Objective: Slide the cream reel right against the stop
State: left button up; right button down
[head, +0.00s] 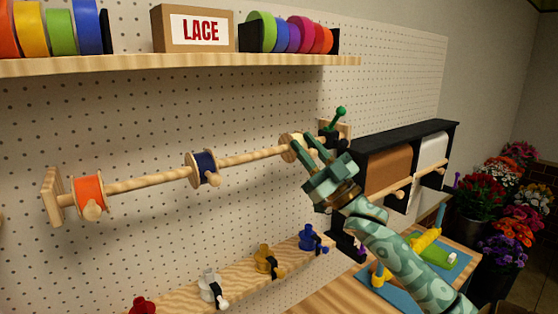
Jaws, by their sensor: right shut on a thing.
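The cream reel (289,149) is on the wooden rod (245,159), near its right end. My right gripper (314,160) is shut at the cream reel's right side and hides part of it. A green knob (340,112) and a dark block (331,131) stand by the wooden end bracket (346,130), just right of the reel; this looks like the stop. My gripper covers the rod there, so I cannot tell whether reel and stop touch. My left gripper is out of view.
An orange reel (88,193) and a navy reel (203,168) sit further left on the rod. A lower wooden rail (240,281) holds several small coloured items. A shelf (180,63) runs above. Paper rolls (388,172) hang at right.

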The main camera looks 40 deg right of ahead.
jog(key=d, duration=0.3)
jog(key=shift+s, duration=0.15)
jog(key=c, duration=1.3)
grip_release()
jog(key=shift+b+v, duration=2.75)
jog(key=shift+v, duration=5.45)
